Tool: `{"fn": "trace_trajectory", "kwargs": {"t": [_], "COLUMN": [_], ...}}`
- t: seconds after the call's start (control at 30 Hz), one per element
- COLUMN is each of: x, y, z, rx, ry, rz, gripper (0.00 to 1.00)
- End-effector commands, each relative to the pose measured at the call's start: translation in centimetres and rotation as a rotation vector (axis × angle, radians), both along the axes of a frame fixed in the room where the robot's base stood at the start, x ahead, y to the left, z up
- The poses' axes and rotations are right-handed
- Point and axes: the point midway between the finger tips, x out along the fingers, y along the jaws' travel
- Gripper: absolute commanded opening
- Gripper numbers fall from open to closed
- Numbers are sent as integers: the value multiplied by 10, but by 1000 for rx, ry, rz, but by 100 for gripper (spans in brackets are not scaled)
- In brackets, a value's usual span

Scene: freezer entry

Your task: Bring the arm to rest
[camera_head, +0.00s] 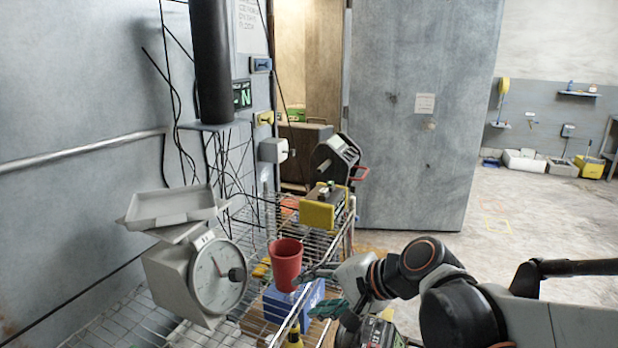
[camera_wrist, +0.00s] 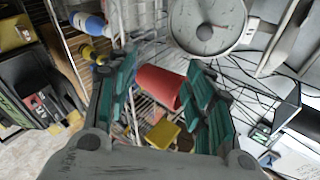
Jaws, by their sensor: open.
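My gripper (camera_head: 314,292) reaches in from the right in the head view, with its fingers spread open. The wrist view shows the two teal-padded fingers of the gripper (camera_wrist: 162,72) apart. A red cup (camera_head: 285,264) stands upright on the wire rack cart, just left of my gripper in the head view. In the wrist view the red cup (camera_wrist: 158,86) shows in the gap between the fingers, partly overlapped by the right finger. I cannot tell whether a finger touches it.
A dial scale (camera_head: 217,276) with a tray stands left of the cup. A blue box (camera_head: 290,302) and a yellow-capped bottle (camera_head: 294,337) are near my gripper. A yellow-fronted device (camera_head: 318,214) sits behind.

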Motion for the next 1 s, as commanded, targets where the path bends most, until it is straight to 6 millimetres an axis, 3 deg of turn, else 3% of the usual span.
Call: {"fn": "trace_trajectory", "kwargs": {"t": [0.6, 0.8, 1.0], "x": [-121, -138, -140], "y": [-162, -187, -191], "z": [-14, -15, -15], "rx": [-898, -1038, -1062], "ry": [-285, -304, -308], "rz": [255, 314, 325], "gripper": [48, 48, 48]}}
